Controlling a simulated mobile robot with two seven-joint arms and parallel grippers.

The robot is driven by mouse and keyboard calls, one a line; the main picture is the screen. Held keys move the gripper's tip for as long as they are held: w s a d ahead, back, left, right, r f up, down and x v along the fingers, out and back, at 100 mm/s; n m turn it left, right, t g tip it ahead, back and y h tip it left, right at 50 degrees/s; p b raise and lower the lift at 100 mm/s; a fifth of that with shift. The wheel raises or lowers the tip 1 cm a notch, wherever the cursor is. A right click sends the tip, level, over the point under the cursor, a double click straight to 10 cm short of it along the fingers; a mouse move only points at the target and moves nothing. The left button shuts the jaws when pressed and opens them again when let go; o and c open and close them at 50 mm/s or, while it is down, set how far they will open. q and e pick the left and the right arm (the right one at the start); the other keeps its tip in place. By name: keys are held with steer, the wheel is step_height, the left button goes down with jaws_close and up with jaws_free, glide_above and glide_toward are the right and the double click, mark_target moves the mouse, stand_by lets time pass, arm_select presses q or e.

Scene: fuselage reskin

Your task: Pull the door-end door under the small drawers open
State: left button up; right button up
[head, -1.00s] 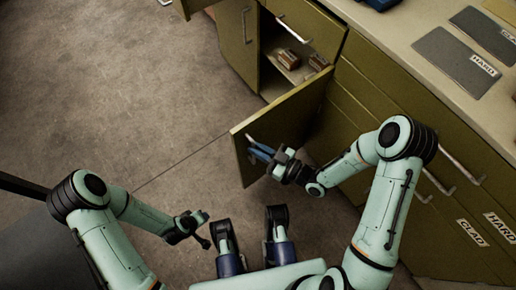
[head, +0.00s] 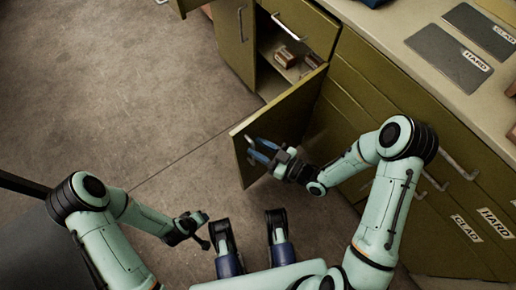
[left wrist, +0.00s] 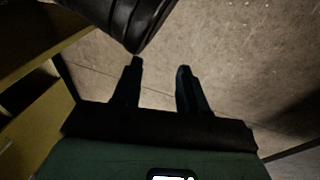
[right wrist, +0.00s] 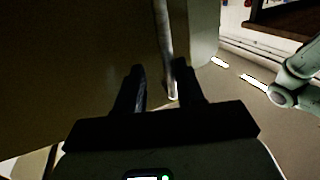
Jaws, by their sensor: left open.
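The olive door (head: 285,120) under the small drawers stands swung well out from the cabinet, showing shelves behind it. Its metal handle (head: 249,140) is near the door's free edge; in the right wrist view the handle (right wrist: 164,45) runs between the finger lines. My right gripper (head: 258,152) is at the door's outer face by the handle. Its fingers (right wrist: 160,72) are apart, and I cannot tell whether they touch the handle. My left gripper (head: 205,229) is open and empty, low over the floor, away from the door; its fingers show in the left wrist view (left wrist: 160,66).
Small brown items (head: 287,57) sit on the shelf inside the open cabinet. Another cabinet door (head: 233,35) is farther back. The counter (head: 400,45) bears grey sheets labelled HARD and CLAD. The floor (head: 120,90) at left is clear.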

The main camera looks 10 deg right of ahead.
steer(key=shift+s+a, duration=0.15)
steer(key=shift+a, duration=0.1)
arm_select(q)
steer(key=shift+s+d+r+p, duration=0.3)
steer(key=shift+r+p, duration=0.15)
steer(key=shift+r, duration=0.15)
steer(key=shift+s+d+r+p, duration=0.3)
steer(key=shift+r+p, duration=0.15)
steer(key=shift+r, duration=0.15)
arm_select(e)
steer(key=v, duration=1.3)
steer(key=shift+d, duration=0.25)
steer(key=shift+s, duration=0.1)
